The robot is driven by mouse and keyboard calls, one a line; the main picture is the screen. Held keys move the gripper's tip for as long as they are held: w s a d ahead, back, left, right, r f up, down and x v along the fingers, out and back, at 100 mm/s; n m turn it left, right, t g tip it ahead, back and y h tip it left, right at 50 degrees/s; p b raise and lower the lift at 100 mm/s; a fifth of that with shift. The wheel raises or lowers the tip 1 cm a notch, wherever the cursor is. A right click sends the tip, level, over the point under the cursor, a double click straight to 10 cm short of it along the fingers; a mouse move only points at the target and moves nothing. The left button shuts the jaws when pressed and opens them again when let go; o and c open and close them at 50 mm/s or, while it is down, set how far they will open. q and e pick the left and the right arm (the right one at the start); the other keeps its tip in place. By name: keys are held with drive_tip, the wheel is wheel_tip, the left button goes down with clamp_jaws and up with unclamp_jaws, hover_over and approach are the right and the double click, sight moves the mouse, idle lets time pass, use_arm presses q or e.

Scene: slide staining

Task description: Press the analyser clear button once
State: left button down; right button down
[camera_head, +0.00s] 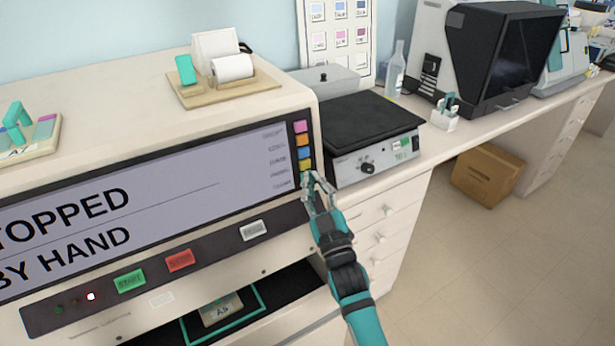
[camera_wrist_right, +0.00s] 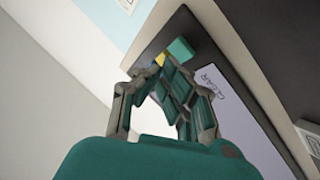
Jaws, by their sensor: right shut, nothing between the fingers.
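The analyser's wide grey screen (camera_head: 170,195) shows large text reading "TOPPED" and "BY HAND", cut off at the left. A column of coloured buttons runs down its right edge. The teal button at the column's lower end, beside the word CLEAR, shows in the right wrist view (camera_wrist_right: 181,49). In the head view my right gripper mostly hides it. My right gripper (camera_head: 312,180) is shut and empty, its fingertips at the lower end of the column. In the right wrist view the fingertips (camera_wrist_right: 165,78) are close to the button; I cannot tell whether they touch it. My left gripper is out of view.
A green START button (camera_head: 130,281), a red button (camera_head: 179,260) and a white button (camera_head: 253,230) sit on the panel below the screen. A black-topped device (camera_head: 362,122) stands close right of the analyser. An open bay below holds a teal-edged tray (camera_head: 190,325).

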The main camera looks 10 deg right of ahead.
drive_tip(key=shift+w, duration=0.1)
drive_tip(key=shift+w+a, duration=0.15)
drive_tip(key=shift+w, duration=0.1)
drive_tip(key=shift+w+a+f+b, duration=0.15)
drive_tip(key=shift+w+b, duration=0.1)
drive_tip(key=shift+b, duration=0.15)
idle(0.4)
idle(0.4)
drive_tip(key=shift+s+d+r+p, duration=0.2)
drive_tip(key=shift+s+d+p, duration=0.1)
drive_tip(key=shift+s+p, duration=0.35)
drive_tip(key=s+p, duration=0.1)
drive_tip(key=s+d+p, duration=0.1)
drive_tip(key=s, duration=0.1)
drive_tip(key=s+d+r+p, duration=0.1)
drive_tip(key=shift+s, duration=0.3)
